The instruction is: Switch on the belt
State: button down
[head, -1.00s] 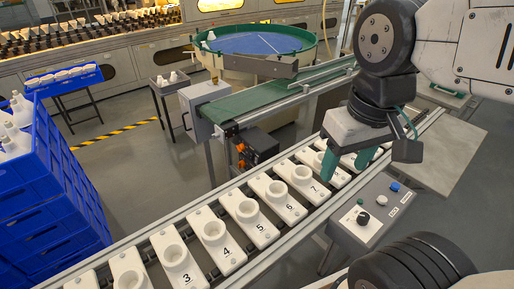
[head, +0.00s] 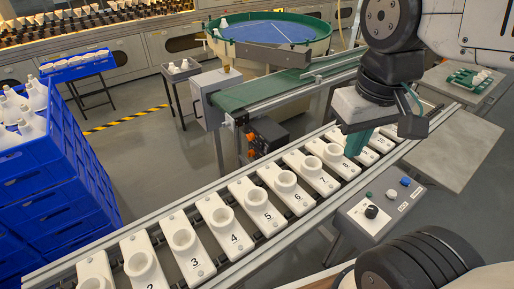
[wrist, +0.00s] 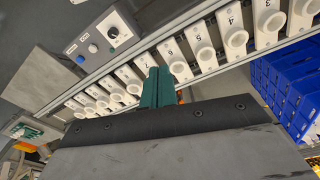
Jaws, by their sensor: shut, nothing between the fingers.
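A grey control box (head: 362,222) stands at the near right side of the line of numbered holders. It carries a black knob (head: 371,211) on a white plate, a green button (head: 369,195), a white button (head: 391,195) and a blue button (head: 405,181). The box also shows at the top left of the wrist view (wrist: 75,43). The green belt (head: 265,89) lies beyond the holders. My gripper (head: 356,146) has green fingers shut together with nothing between them, above the holders and apart from the box. The fingers also show in the wrist view (wrist: 158,77).
A rail line with several white numbered holders (head: 229,223) runs diagonally across. Blue crates (head: 45,190) with white bottles are stacked at left. A green-rimmed round table (head: 270,33) stands at the back. A grey slab (head: 465,140) is at right.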

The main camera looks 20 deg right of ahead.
jog(key=w+a+f+h, duration=0.1)
jog(key=w+f+h, duration=0.25)
jog(key=w, duration=1.35)
jog(key=w+a+f+h, duration=0.15)
jog(key=w+f, duration=0.35)
jog(key=w, duration=1.2)
jog(key=w+a+f+n+h, duration=0.1)
jog(key=w+a+f, duration=0.2)
jog(key=f, duration=0.7)
jog(key=w+a+f+n+t+h, duration=0.1)
jog(key=w+a+f, duration=0.2)
jog(key=w+f, duration=0.5)
jog(key=w+a+f+n+h, duration=0.1)
jog(key=w+a+f, duration=0.2)
jog(key=f, duration=1)
jog(key=shift+w+a+f+n+t+h, duration=0.2)
jog(key=shift+w+n+t+h, duration=0.15)
jog(key=shift+w, duration=0.9)
